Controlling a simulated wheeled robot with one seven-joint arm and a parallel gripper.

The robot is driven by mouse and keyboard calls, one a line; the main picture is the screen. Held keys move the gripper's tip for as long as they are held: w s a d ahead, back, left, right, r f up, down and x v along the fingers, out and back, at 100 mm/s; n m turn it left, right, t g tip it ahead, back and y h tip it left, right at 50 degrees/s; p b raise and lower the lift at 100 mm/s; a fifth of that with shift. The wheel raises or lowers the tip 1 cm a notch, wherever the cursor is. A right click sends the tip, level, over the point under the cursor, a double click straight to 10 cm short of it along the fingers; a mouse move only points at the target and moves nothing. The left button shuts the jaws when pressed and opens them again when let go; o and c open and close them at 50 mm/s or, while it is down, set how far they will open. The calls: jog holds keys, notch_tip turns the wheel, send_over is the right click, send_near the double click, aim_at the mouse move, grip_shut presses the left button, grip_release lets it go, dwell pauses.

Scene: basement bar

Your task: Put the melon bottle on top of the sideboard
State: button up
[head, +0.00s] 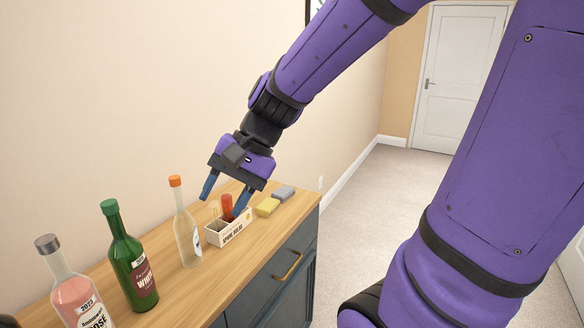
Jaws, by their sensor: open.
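The sideboard (245,257) has a light wood top and dark blue-grey drawers with a brass handle. A small white crate (232,234) with dark lettering stands on it. In the crate are an orange-red item (227,206) and a pale, yellowish one (214,209), perhaps small bottles. I cannot tell which thing is the melon bottle; no label in view reads so. My gripper (225,194) is open with nothing between its two blue fingers. It points down at the crate; the right finger is close to the orange-red item, contact unclear.
A clear bottle with an orange cap (187,232), a green wine bottle (131,265) and a pink rosé bottle (78,297) stand left of the crate. A yellow sponge (267,207) and a grey block (284,193) lie right of it. The wall is close behind.

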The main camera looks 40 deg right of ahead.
jog(key=s+d+r+n+t+h, duration=0.3)
jog(key=s+d+r+n+h, duration=0.3)
jog(key=s, duration=0.3)
jog(key=shift+s+d+n+t+h, duration=0.15)
jog(key=shift+d+n+t+h, duration=0.2)
jog(key=shift+n, duration=0.45)
dwell(0.4)
